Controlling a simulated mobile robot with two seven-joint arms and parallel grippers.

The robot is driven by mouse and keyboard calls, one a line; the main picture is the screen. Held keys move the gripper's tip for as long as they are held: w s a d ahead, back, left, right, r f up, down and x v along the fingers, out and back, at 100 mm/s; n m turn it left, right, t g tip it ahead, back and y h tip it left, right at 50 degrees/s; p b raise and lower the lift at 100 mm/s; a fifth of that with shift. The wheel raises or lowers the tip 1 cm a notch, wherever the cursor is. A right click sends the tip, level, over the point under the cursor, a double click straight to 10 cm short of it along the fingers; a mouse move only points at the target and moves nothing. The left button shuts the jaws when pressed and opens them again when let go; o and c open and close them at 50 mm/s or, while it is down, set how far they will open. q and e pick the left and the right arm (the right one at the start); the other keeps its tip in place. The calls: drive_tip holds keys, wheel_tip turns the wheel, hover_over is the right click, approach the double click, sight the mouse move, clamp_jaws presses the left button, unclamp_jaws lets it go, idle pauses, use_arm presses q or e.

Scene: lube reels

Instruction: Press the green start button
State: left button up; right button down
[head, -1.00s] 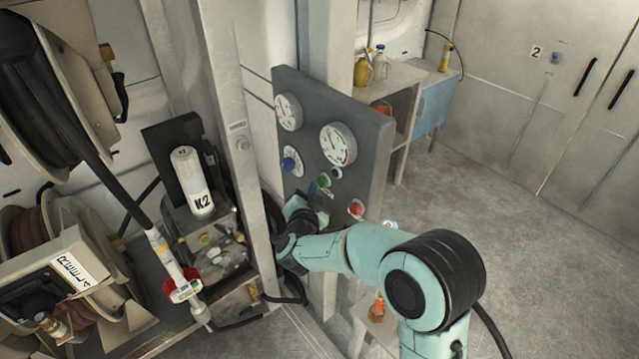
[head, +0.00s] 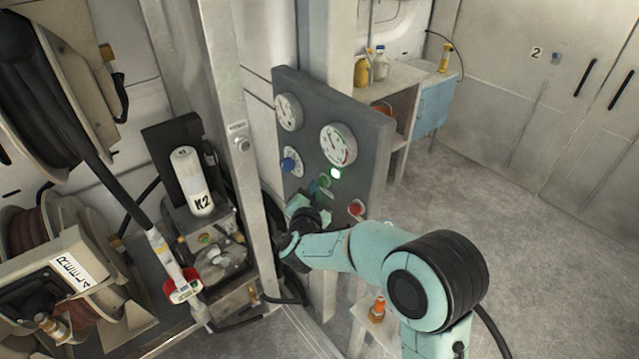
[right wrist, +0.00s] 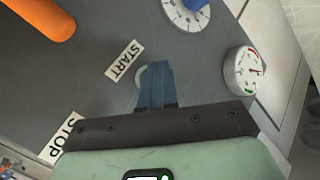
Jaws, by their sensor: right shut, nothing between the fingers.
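The grey control panel (head: 360,130) stands at the middle of the head view. The green start button (head: 324,181) is on its face, partly covered by my right gripper (head: 314,194). In the right wrist view my right gripper (right wrist: 157,68) is shut and empty, its fingertips over the spot beside the START label (right wrist: 124,60). A pale round rim shows behind the fingertips; the button's face is hidden there. I cannot tell whether they touch it. My left gripper is not in view.
A red button (head: 355,208) sits at the panel's lower right. A blue knob (head: 289,164) and two gauges (head: 338,145) are on the panel. A metal post (head: 240,150) stands left of it. Clear floor (head: 500,210) lies to the right.

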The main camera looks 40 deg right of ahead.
drive_tip(key=shift+d, duration=0.15)
idle(0.4)
drive_tip(key=shift+a, duration=0.9)
drive_tip(key=shift+a, duration=0.1)
drive_tip(key=a, duration=0.4)
drive_tip(key=shift+s+a, duration=0.25)
drive_tip(key=shift+a, duration=0.15)
idle(0.3)
